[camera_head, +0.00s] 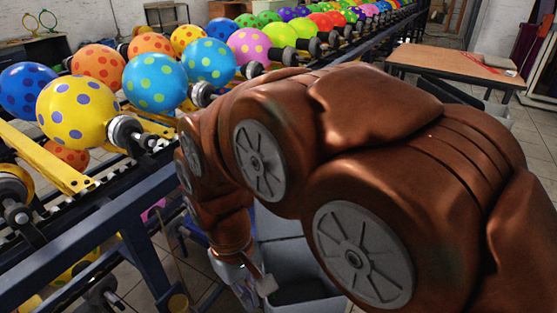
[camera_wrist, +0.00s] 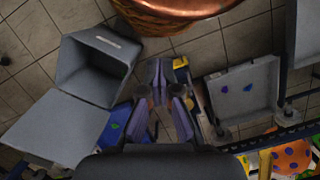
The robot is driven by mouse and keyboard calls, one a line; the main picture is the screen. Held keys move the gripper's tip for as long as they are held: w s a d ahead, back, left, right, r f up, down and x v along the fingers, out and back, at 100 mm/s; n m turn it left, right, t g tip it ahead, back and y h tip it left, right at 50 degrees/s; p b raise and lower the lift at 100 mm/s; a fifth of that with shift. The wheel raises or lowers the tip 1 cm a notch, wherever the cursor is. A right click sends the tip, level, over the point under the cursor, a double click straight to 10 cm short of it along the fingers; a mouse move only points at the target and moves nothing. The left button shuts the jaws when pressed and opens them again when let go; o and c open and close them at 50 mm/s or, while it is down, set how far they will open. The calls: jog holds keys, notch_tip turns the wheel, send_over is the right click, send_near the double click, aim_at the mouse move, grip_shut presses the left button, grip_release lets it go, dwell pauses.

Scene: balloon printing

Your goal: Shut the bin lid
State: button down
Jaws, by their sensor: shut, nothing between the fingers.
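The grey bin (camera_wrist: 122,72) stands on the tiled floor at the left of the wrist view, its dark inside showing. Its flat grey lid (camera_wrist: 60,128) is swung wide open, away from the mouth, toward the lower left. In the head view, part of the grey bin (camera_head: 305,292) shows low in the middle, largely hidden by my arm. My gripper (camera_wrist: 158,72) is shut and empty, just right of the bin in the wrist view and apart from the lid. In the head view my gripper (camera_head: 258,284) is beside the bin, at its left.
A conveyor frame (camera_head: 130,225) with several spotted balloons (camera_head: 155,82) runs along the left and back. A wooden table (camera_head: 455,63) stands at the back right.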

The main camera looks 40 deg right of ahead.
jog(key=w+d+r+m+t+p, duration=0.1)
jog(key=w+d+r, duration=0.1)
jog(key=w+d, duration=0.55)
jog(key=w+d+r+m, duration=0.15)
jog(key=w+d, duration=0.35)
jog(key=w, duration=0.6)
jog(key=w+d+r+m+t+p, duration=0.1)
jog(key=w+d+r, duration=0.2)
jog(key=w+d, duration=0.55)
jog(key=w+d+f+m+t+p, duration=0.1)
jog(key=w+d+f, duration=0.2)
jog(key=d, duration=0.6)
jog(key=w+d+f+m, duration=0.1)
jog(key=w+d+f, duration=0.15)
jog(key=d, duration=0.65)
jog(key=w+d+f+m+t+p, duration=0.15)
jog(key=w+d, duration=0.25)
jog(key=d, duration=0.5)
notch_tip(320, 180, down, 10)
jog(key=s+a+b, duration=0.1)
jog(key=s+a, duration=0.1)
jog(key=shift+r+n+g+h, duration=0.25)
jog(key=shift+n+g+h, duration=0.1)
jog(key=shift+n+h, duration=0.05)
jog(key=shift+s+a, duration=0.15)
jog(key=shift+s, duration=0.05)
